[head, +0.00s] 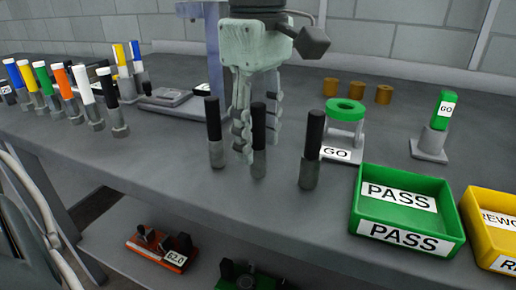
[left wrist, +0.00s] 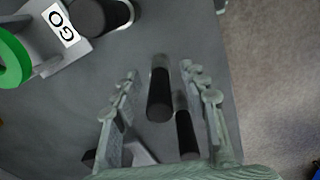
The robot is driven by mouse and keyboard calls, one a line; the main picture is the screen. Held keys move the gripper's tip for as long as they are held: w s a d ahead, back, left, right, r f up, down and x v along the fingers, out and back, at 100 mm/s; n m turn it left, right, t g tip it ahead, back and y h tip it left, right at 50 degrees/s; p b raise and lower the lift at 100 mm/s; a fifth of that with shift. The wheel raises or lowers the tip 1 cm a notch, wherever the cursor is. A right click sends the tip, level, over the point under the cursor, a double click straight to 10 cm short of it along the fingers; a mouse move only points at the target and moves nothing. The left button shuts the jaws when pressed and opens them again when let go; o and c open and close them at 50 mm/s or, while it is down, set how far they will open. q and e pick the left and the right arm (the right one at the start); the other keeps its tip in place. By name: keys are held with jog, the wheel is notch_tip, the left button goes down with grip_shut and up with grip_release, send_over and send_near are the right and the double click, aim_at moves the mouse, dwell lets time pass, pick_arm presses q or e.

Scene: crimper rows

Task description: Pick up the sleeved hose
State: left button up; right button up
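Three upright black hoses with grey sleeves at their lower ends stand on the grey bench: a left one (head: 215,132), a middle one (head: 258,140) and a right one (head: 311,150). I cannot tell which one the task means. My left gripper (head: 257,149) points down with its fingers apart on either side of the middle hose, partly in front of it. In the left wrist view, a black hose (left wrist: 160,95) stands between the open fingers (left wrist: 168,88), with a gap to each. Another hose (left wrist: 186,135) shows close to the right finger. My right gripper is not in view.
A GO stand with a green ring (head: 345,110) stands close behind the right hose. A green PASS tray (head: 405,213) and a yellow tray (head: 490,230) are at the right. Several colored hoses (head: 62,88) stand in rows at the left. The bench's front edge is near.

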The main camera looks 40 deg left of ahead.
pick_arm(q)
grip_shut()
jog(key=shift+r, duration=0.15)
